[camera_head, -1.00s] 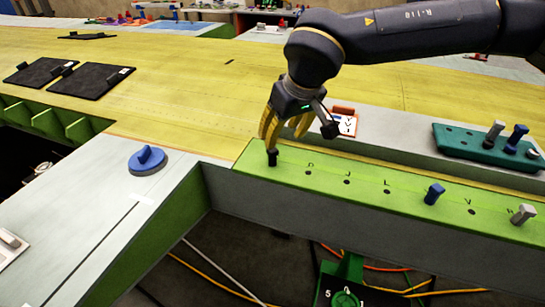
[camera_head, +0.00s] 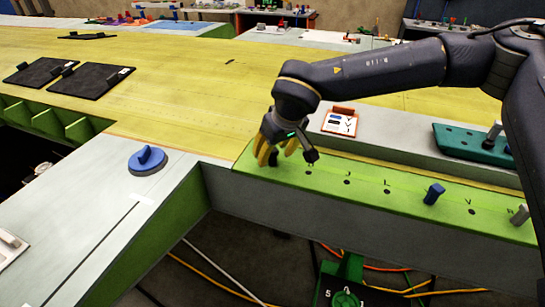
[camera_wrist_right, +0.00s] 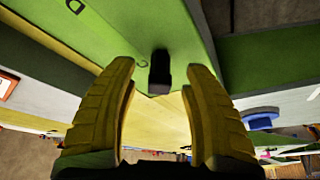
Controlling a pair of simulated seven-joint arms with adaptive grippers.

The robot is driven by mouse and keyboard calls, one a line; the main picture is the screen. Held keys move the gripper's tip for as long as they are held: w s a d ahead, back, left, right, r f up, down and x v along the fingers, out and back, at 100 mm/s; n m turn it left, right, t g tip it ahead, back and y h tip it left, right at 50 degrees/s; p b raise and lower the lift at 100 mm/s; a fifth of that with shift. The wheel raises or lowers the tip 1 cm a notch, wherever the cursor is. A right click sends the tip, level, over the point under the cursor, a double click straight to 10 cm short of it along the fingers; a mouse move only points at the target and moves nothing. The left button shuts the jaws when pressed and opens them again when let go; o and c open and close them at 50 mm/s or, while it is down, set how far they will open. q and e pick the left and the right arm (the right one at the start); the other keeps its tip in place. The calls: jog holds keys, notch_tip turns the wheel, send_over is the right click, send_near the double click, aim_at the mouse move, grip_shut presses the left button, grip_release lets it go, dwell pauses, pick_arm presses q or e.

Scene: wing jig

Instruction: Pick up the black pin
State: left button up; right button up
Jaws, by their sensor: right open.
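The black pin (camera_head: 273,159) stands at the left end of the green strip (camera_head: 330,184), partly hidden by my right gripper in the head view. My right gripper (camera_head: 276,153) has yellow fingers, which are open and low over the strip around the pin. In the right wrist view, the black pin (camera_wrist_right: 159,75) shows between the tips of the spread fingers (camera_wrist_right: 158,70), with a gap on each side. It does not look gripped. My left gripper is not in view.
A teal block (camera_head: 460,143) and an orange-edged card (camera_head: 340,122) lie behind. A blue round piece (camera_head: 147,160) sits on the grey surface at left.

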jog(key=shift+x, duration=0.75)
grip_shut()
